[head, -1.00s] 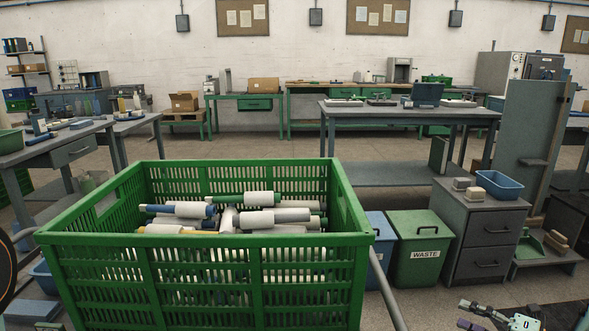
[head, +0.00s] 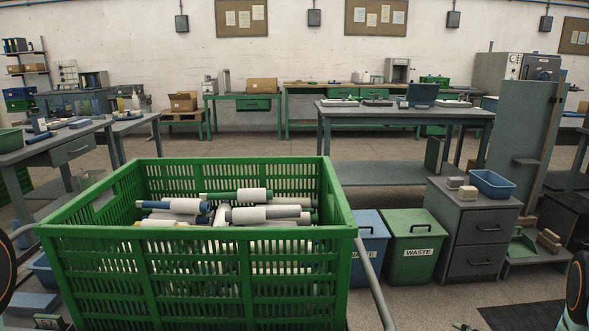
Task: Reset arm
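A green slatted crate (head: 205,247) stands large in front of me in the head view. Inside it lie several bobbins (head: 254,195) with white windings and green, blue, yellow or grey ends, jumbled together. Of my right gripper, only a small dark tip (head: 465,326) seems to show at the bottom edge; the rest is cut off, so its fingers and any hold cannot be judged. A rounded dark part of my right arm shows at the lower right edge. My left gripper is not in view; only dark rounded parts of my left arm show at the left edge.
A blue bin (head: 369,252) and a green waste bin (head: 411,265) stand right of the crate. Beside them is a grey drawer cabinet (head: 473,232) with a blue tray (head: 493,184). Workbenches (head: 405,113) stand behind. Open floor lies at the lower right, with a dark mat (head: 525,315).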

